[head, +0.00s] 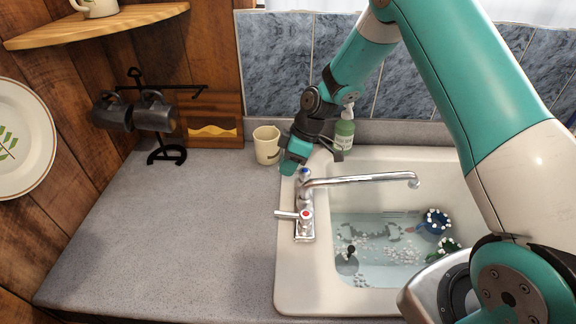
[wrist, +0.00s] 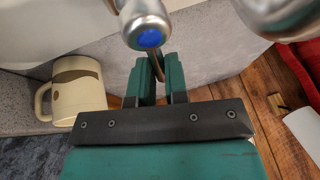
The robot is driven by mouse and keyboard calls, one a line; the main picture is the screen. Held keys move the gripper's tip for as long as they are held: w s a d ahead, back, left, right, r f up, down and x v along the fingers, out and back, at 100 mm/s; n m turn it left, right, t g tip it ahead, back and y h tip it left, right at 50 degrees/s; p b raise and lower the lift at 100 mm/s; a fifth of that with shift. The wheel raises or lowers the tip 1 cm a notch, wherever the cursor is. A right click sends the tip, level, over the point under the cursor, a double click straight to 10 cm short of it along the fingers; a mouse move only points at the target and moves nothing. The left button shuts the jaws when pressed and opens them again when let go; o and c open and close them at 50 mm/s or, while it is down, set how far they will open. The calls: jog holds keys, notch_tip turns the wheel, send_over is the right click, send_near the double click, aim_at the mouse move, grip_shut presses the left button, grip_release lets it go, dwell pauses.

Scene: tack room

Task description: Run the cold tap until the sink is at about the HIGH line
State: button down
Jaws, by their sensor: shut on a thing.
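The cold tap (head: 305,173), with a blue cap, stands at the back of the faucet and shows close up in the wrist view (wrist: 149,36). My gripper (head: 290,163) is at this tap; in the wrist view its teal fingers (wrist: 158,80) are shut on the thin tap lever (wrist: 159,66). The chrome spout (head: 365,181) reaches right over the white sink (head: 285,270). No stream shows at its end. Pale water (head: 385,275) with suds covers the sink bottom. A faint mark (head: 400,214) is on the back wall; I cannot read it as the HIGH line.
The red-capped tap (head: 306,214) is in front of the cold tap. A cream mug (head: 266,146) and a green soap bottle (head: 344,132) stand behind. A blue mug (head: 434,225) sits in the sink's right side. The left counter (head: 170,230) is clear.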

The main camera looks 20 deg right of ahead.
jog(key=shift+w+d+f+m+t+b, duration=0.15)
jog(key=shift+w+m+t+b, duration=0.1)
jog(key=shift+m+b, duration=0.35)
jog(key=shift+w+d+f+m+t+b, duration=0.15)
jog(key=shift+m+t+b, duration=0.1)
jog(key=shift+m+b, duration=0.35)
jog(key=shift+w+d+r+m+t+b, duration=0.2)
jog(key=shift+m+t+b, duration=0.1)
jog(key=shift+m, duration=0.3)
jog(key=shift+w+d+r+m+t+b, duration=0.1)
jog(key=shift+w+m+t+b, duration=0.15)
jog(key=shift+m, duration=0.35)
jog(key=shift+s, duration=0.1)
jog(key=c, duration=1.1)
grip_release()
jog(key=shift+c, duration=0.2)
jog(key=b+v, duration=0.3)
jog(key=v, duration=1.4)
jog(key=shift+r, duration=0.35)
jog(key=shift+a, duration=0.15)
